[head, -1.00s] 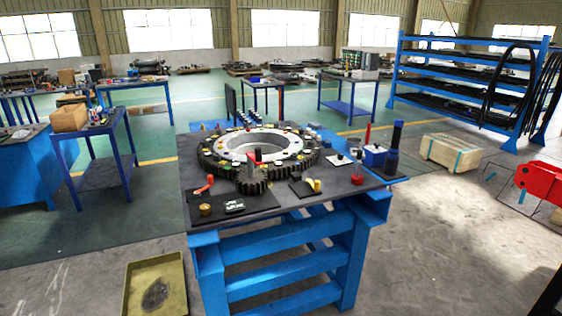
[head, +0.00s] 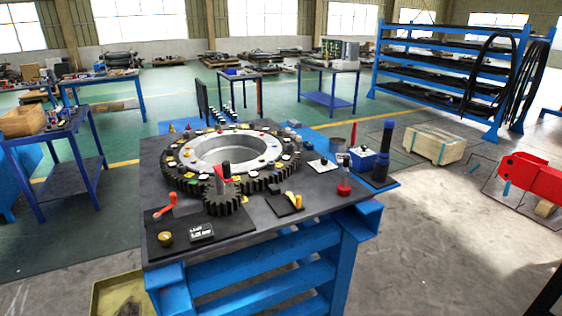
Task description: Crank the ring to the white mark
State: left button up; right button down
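A large toothed ring (head: 262,178) lies flat on the dark top of a blue workstand (head: 330,203). Its light grey inner band surrounds an open centre, and several small white, yellow, red, blue and green pieces sit around its upper face. I cannot tell which is the white mark. A small dark pinion gear (head: 222,204) sits at the ring's near side, with a grey post (head: 219,184) rising from it. A black knob (head: 226,167) and a red piece (head: 221,174) show by the post. Neither gripper is in view.
A red-orange lever (head: 165,206), brass knob (head: 165,238) and small display (head: 201,232) occupy the near left of the top. A yellow lever (head: 293,198) and red-based knob (head: 344,180) sit to the right.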

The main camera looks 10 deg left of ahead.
aim_at(220, 199)
jog(key=u, duration=0.4)
jog(key=i, duration=0.8)
jog(key=u, duration=0.85)
